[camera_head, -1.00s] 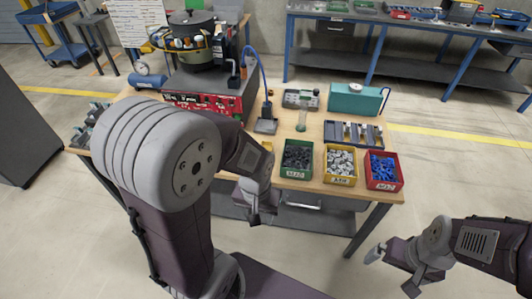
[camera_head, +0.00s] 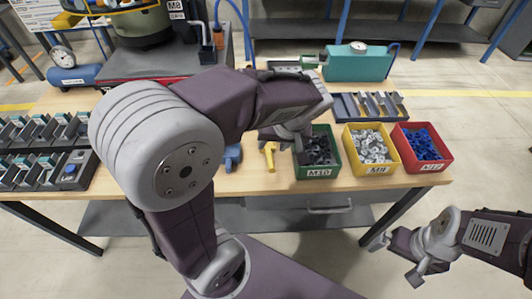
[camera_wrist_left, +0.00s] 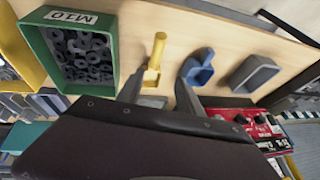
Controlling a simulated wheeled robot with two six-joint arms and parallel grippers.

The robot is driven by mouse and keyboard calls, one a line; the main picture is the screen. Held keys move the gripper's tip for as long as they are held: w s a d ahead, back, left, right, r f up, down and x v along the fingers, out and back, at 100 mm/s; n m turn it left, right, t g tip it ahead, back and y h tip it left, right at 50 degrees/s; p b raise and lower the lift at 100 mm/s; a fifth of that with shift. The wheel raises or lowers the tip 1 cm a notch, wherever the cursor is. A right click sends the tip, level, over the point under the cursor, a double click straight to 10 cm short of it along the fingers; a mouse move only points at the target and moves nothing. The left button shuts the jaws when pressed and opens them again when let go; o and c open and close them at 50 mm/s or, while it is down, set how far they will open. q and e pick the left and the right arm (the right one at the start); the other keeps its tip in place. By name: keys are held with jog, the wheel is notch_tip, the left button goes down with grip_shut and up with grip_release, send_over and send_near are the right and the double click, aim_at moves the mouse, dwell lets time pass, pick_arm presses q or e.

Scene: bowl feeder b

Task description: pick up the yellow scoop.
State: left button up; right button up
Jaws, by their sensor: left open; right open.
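The yellow scoop (camera_head: 269,157) lies on the wooden table, left of the green M10 bin. In the left wrist view the yellow scoop (camera_wrist_left: 156,52) shows beyond my fingers, its handle pointing away. My left gripper (camera_head: 287,146) hangs close to the scoop at the bin's left side; my arm hides part of the table there. In the left wrist view the left gripper (camera_wrist_left: 158,92) is open, with the scoop roughly between its fingers and nothing held. My right gripper (camera_head: 395,261) is open and empty, low at the right, off the table's front.
The green M10 bin (camera_head: 319,172) stands right beside the left gripper, then a yellow bin (camera_head: 371,168) and a red bin (camera_head: 422,165). A blue tool (camera_wrist_left: 198,68) lies next to the scoop. A grey organiser (camera_head: 345,107) sits behind the bins.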

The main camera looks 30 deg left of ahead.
aim_at(271, 158)
pick_arm(q)
notch_tip(271, 158, down, 4)
jog(key=shift+w+r+b, duration=0.1)
jog(key=shift+w+b, duration=0.05)
jog(key=shift+b, duration=0.5)
jog(key=shift+w+a, duration=0.1)
jog(key=x, duration=0.1)
jog(key=b+x, duration=0.1)
jog(key=x, duration=0.1)
jog(key=b+x, duration=0.1)
jog(key=x, duration=0.1)
jog(key=shift+f, duration=0.35)
jog(key=shift+r, duration=0.1)
pick_arm(e)
jog(key=f, duration=0.4)
jog(key=shift+s+d, duration=0.15)
jog(key=shift+d, duration=0.25)
pick_arm(q)
jog(key=shift+c, duration=0.3)
grip_shut()
